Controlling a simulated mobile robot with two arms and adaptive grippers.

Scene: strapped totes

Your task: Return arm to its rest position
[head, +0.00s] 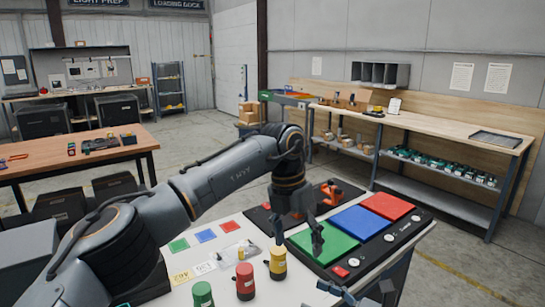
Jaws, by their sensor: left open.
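My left arm reaches in from the left across the white table (225,287). My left gripper (298,234) points down and is open, its fingers apart with nothing between them. It hangs in front of the green pad (325,252) of a black board (405,240), which also bears a blue pad (361,222) and a red pad (388,206). I cannot tell whether the fingertips touch the pad. A dark part at the bottom edge looks like my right gripper (352,295); it is cut off, and its opening is unclear.
A yellow can (277,265), a red can (245,283) and a green can (202,294) stand at the table's front, close to the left gripper. Small coloured cards lie behind them. A wooden workbench (75,165) stands left; a long bench (440,125) stands right. Open floor lies between.

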